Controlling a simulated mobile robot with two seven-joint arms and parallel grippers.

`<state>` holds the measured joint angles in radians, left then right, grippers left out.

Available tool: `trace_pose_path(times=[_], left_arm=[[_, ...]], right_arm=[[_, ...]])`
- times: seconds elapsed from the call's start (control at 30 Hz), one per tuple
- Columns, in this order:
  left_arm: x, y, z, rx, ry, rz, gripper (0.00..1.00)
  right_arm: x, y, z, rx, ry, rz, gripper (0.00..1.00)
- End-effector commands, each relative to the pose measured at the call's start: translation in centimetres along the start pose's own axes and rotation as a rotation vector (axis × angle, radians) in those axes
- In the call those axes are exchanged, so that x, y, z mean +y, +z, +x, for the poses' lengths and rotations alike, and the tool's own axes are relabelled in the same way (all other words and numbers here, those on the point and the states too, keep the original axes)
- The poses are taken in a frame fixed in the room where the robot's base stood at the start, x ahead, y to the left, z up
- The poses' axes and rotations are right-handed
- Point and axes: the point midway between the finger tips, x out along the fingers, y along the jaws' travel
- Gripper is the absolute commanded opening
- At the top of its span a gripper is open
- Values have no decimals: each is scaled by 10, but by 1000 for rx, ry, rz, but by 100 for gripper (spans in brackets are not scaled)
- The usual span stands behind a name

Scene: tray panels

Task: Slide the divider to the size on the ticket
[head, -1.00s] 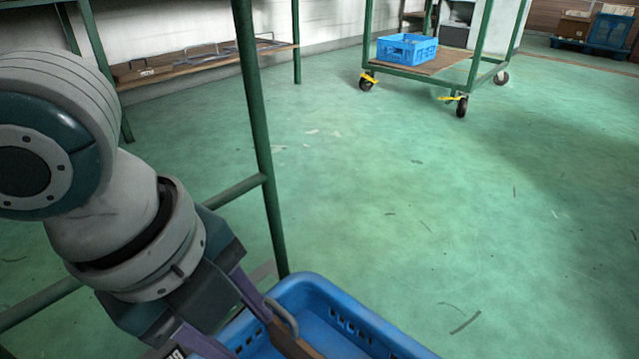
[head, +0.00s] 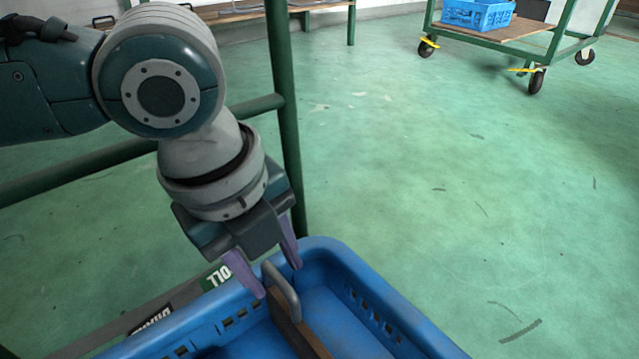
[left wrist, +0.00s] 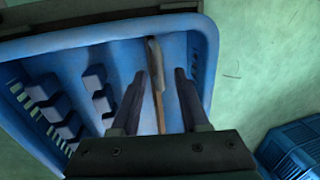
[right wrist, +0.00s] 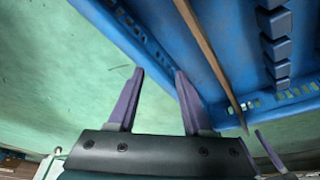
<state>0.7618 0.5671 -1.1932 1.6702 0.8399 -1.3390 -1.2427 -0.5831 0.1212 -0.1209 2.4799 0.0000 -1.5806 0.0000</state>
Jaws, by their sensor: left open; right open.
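The blue tray (head: 350,257) is at the bottom of the head view. In it stands a thin brown divider (head: 305,340) with a grey loop handle (head: 290,292). My left gripper (head: 274,276) is open at the handle, one finger on each side in the picture. In the left wrist view the divider (left wrist: 158,92) shows between the open fingers (left wrist: 159,82), with gaps on both sides. My right gripper (right wrist: 158,74) is open and empty near the tray's wall (right wrist: 135,45), left of the divider (right wrist: 208,52) in its view. I cannot make out a ticket.
Blue blocks (left wrist: 95,78) stand in rows inside the tray. A green post (head: 285,120) rises behind it. Labels (head: 215,277) sit along the tray's left side. A cart (head: 500,38) with a blue crate (head: 478,14) stands far off. The floor (head: 430,180) between is clear.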

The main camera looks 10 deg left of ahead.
Motion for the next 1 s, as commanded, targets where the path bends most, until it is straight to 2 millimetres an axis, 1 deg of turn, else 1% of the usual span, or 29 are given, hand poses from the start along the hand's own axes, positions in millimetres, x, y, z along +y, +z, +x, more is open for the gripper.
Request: trace_pose_path(times=[0.03,0.07,0.33,0.37,0.73,0.77,1.0], left_arm=[[0,0,5,0,-1,1,45],[0,0,5,0,-1,1,45],[0,0,5,0,0,1,45],[0,0,5,0,0,1,44],[0,0,5,0,0,1,2],[0,0,5,0,0,1,0],[0,0,5,0,1,1,0]], right_arm=[[0,1,4,1,0,0,50],[0,1,5,1,0,0,50],[0,0,4,2,1,0,50],[0,0,4,3,1,0,50],[0,0,4,4,1,1,50],[0,0,4,4,1,1,50],[0,0,4,4,1,1,50]])
